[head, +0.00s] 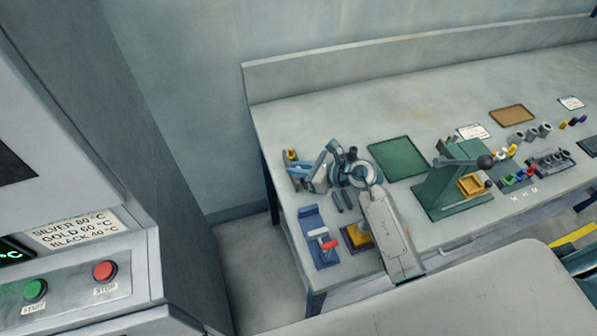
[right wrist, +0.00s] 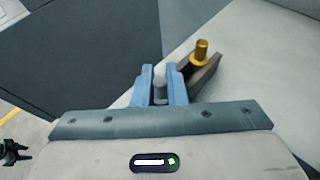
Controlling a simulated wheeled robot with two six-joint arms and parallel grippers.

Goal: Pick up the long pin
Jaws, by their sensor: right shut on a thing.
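My right gripper (head: 299,172) reaches left over the bench's left end in the head view. In the right wrist view its two blue fingers (right wrist: 160,85) are shut on a grey pin (right wrist: 159,90) with a rounded top. The pin's lower part is hidden by the gripper. A gold pin (right wrist: 202,52) stands in a dark block (right wrist: 206,75) just right of the fingers. It shows small and yellow in the head view (head: 291,154). I cannot tell whether the grey pin is still in the block. My left gripper is not in view.
On the bench (head: 300,110) are a blue fixture with a red handle (head: 329,244), a green mat (head: 399,157) and a green lever press (head: 450,188). Several small coloured parts lie at the right. A grey machine (head: 80,240) stands at the left. The bench's back left is clear.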

